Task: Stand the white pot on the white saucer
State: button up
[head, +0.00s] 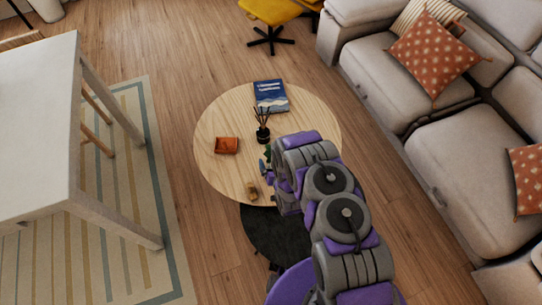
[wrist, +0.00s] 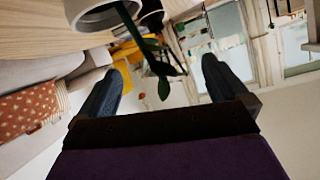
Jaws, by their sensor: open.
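The white pot (wrist: 97,14) is at the top of the wrist view, cut off by the frame edge, with a dark green plant (wrist: 160,70) coming out of it. The picture looks upside down there, so the leaves hang downward. My gripper (wrist: 160,80) is open and empty. Its fingers are apart, with the leaves showing between them and the pot beyond the left fingertip. In the head view my gripper (head: 270,172) is over the round table, and a bit of green plant (head: 268,152) shows beside it. My arm hides the pot there. I cannot make out the white saucer in either view.
The round wooden table (head: 222,115) holds a blue book (head: 270,95), a dark reed diffuser (head: 263,134), an orange tray (head: 227,145) and a small wooden object (head: 252,190). A grey sofa (head: 385,95) stands right, a white table (head: 40,120) left. The tabletop's left part is mostly clear.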

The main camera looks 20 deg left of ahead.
jog(key=v, duration=0.5)
jog(key=shift+f+p, duration=0.1)
jog(key=shift+p, duration=0.3)
jog(key=shift+w, duration=0.1)
jog(key=w+d+r+m+g+h, duration=0.1)
jog(key=w+d+r+h, duration=0.1)
jog(key=w+d+r, duration=0.3)
jog(key=d+r+g+h, duration=0.1)
jog(key=d+r+g, duration=0.1)
jog(key=r, duration=0.6)
jog(key=w+d+r+m+g+h, duration=0.1)
jog(key=w+d+r+h, duration=0.1)
jog(key=w+d+r, duration=0.3)
jog(key=s+d+r+m+g+h, duration=0.1)
jog(key=s+d+r+g, duration=0.3)
jog(key=s+r, duration=0.65)
jog(key=s+d+r+g+h, duration=0.1)
jog(key=s+d+r+g, duration=0.1)
jog(key=s+d+r, duration=0.7)
jog(key=s+r+g, duration=0.1)
jog(key=s+r, duration=0.4)
jog(key=s, duration=0.6)
jog(key=s+r+g, duration=0.2)
jog(key=s+r, duration=0.3)
jog(key=s, duration=0.5)
jog(key=shift+s+d+r+m, duration=0.15)
jog(key=shift+s+d+m, duration=0.15)
jog(key=shift+s+d, duration=0.1)
